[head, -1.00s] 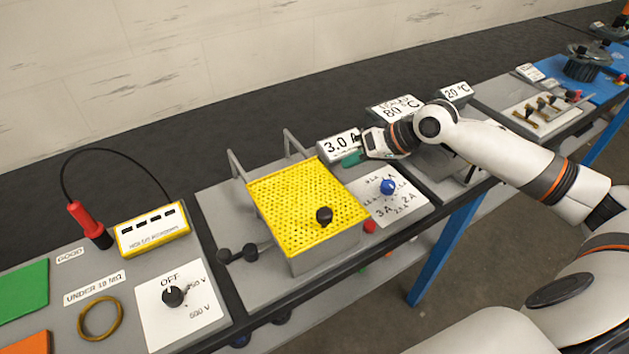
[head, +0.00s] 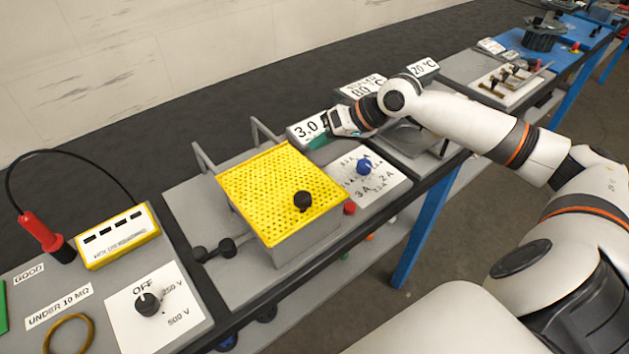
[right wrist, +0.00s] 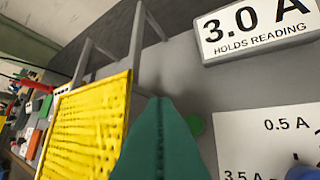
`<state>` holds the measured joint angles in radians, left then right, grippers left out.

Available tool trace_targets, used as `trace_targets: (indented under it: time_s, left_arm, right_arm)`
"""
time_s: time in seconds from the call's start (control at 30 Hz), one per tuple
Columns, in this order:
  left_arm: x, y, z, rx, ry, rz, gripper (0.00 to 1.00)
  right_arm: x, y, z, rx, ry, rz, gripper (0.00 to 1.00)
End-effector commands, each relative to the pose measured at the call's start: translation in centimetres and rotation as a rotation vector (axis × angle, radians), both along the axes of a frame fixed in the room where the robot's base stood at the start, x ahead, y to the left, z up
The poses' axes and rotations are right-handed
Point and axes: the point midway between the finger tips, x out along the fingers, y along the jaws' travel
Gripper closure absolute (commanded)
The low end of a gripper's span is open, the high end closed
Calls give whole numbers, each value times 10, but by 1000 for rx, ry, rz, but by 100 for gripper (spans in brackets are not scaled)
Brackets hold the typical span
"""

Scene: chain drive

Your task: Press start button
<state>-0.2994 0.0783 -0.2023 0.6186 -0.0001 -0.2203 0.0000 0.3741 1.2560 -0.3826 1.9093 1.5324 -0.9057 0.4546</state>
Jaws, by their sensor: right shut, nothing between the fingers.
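A round green button (right wrist: 196,124) lies on the grey bench top in the right wrist view, partly behind my fingers. It is not clearly visible in the head view, where my gripper is in the way. My right gripper (head: 320,143) has teal fingers, shut and empty, beside the front of the 3.0 A sign (head: 305,130). In the right wrist view the shut fingers (right wrist: 160,110) point down toward the bench, just left of the green button. I cannot tell whether they touch anything. A red button (head: 349,208) is at the bench's front edge. My left gripper is out of view.
A yellow perforated cover (head: 265,190) with a black knob stands left of my right gripper, near grey upright bars. A white dial plate with a blue knob (head: 364,167) lies to the right. Other signs stand behind my right arm. A tester with a red probe is at far left.

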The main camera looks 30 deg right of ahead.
Motion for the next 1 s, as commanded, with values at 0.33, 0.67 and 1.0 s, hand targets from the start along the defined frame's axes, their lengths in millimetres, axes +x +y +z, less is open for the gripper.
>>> trace_targets:
  time_s: [0.33,0.67,1.0]
  left_arm:
    - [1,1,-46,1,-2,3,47]
    - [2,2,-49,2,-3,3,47]
    - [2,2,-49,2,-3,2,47]
  right_arm:
    - [0,0,-45,1,3,0,100]
    - [0,0,-59,1,1,0,100]
    - [0,0,-59,1,0,0,100]
